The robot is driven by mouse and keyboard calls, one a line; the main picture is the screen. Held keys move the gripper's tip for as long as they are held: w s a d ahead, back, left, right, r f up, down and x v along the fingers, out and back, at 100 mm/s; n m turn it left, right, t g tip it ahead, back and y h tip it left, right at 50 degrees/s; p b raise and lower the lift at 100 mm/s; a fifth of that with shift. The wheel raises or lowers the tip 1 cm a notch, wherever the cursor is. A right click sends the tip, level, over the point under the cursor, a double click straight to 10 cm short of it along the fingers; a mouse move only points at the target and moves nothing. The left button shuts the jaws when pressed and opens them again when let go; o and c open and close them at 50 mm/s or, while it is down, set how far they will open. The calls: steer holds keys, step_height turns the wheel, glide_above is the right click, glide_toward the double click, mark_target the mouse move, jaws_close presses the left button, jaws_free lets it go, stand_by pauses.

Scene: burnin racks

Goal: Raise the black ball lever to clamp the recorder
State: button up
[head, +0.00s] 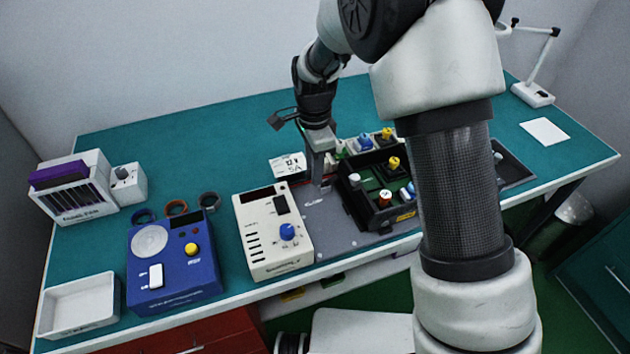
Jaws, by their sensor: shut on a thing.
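My gripper (318,178) points down at the back of the grey plate (338,236), between the cream box and the black box. Its fingers are shut on a small dark thing, which fits the black ball lever but is mostly hidden by them. The lever's arm and its angle cannot be made out. The black box (398,215), with several coloured knobs or plugs in it, stands on the grey plate just right of my gripper. I cannot tell for sure which unit is the recorder.
The cream box (261,238) with a blue knob stands close left of the plate. Further left are a blue box (170,270), a white tray (78,306) and several rings. A white label card (288,165) stands behind.

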mark_target(327, 183)
steer(key=shift+w+d+r, duration=0.2)
steer(key=shift+w+d, duration=0.15)
steer(key=shift+d, duration=0.5)
steer(key=shift+w+d, duration=0.1)
steer(key=shift+d, duration=0.05)
steer(key=shift+w+d, duration=0.3)
steer(key=shift+d, duration=0.35)
jaws_close()
steer(key=shift+a, duration=0.15)
steer(key=o, duration=0.8)
jaws_free()
